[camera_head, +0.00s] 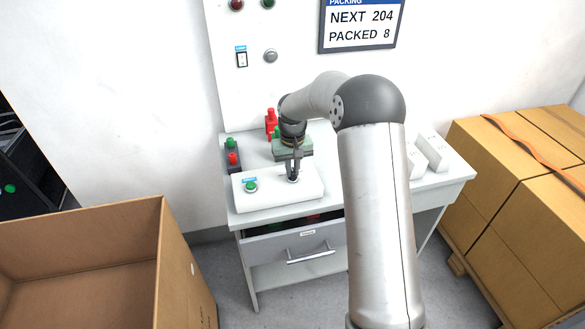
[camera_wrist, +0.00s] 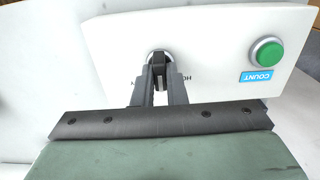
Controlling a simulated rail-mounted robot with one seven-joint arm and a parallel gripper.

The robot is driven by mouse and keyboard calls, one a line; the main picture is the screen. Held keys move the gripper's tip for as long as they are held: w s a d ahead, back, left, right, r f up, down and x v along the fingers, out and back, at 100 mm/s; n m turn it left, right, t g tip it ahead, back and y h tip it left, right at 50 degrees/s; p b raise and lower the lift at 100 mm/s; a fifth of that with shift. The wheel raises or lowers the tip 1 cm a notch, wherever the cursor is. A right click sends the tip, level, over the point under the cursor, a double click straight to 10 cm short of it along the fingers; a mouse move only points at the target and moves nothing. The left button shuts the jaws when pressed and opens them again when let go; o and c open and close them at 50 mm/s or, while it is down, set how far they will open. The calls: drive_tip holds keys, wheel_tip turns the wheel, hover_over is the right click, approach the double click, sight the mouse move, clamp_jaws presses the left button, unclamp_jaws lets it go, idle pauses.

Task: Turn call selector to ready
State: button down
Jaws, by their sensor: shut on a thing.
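The selector is a small black knob (camera_wrist: 158,60) in a round metal collar on the sloped face of a white box (camera_wrist: 215,40). The same white box (camera_head: 278,202) sits near the front of the table in the head view. My gripper (camera_wrist: 159,72) is shut on the selector knob, with a finger on either side of it. In the head view my gripper (camera_head: 293,178) points down onto the right part of the box and hides most of the knob. Lettering beside the knob is partly covered by the fingers, so the selector's position cannot be read.
A green button (camera_wrist: 268,52) with a blue COUNT label is on the same box. A small dark box with green and red buttons (camera_head: 232,152) stands behind it. An open cardboard box (camera_head: 185,265) is at left, stacked cartons (camera_head: 535,190) at right. A wall display (camera_head: 361,25) reads NEXT 204, PACKED 8.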

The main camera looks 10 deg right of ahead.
sight(293, 170)
drive_tip(key=shift+m, duration=0.3)
drive_tip(key=m+b, duration=0.1)
drive_tip(key=m, duration=0.2)
drive_tip(key=shift+b, duration=0.35)
drive_tip(key=shift+m+b, duration=0.4)
drive_tip(key=shift+m, duration=2.3)
drive_tip(key=shift+r, duration=0.1)
drive_tip(key=c, duration=1.5)
unclamp_jaws()
drive_tip(key=shift+o, duration=0.2)
wheel_tip(293, 170, up, 17)
drive_tip(key=shift+r, duration=0.15)
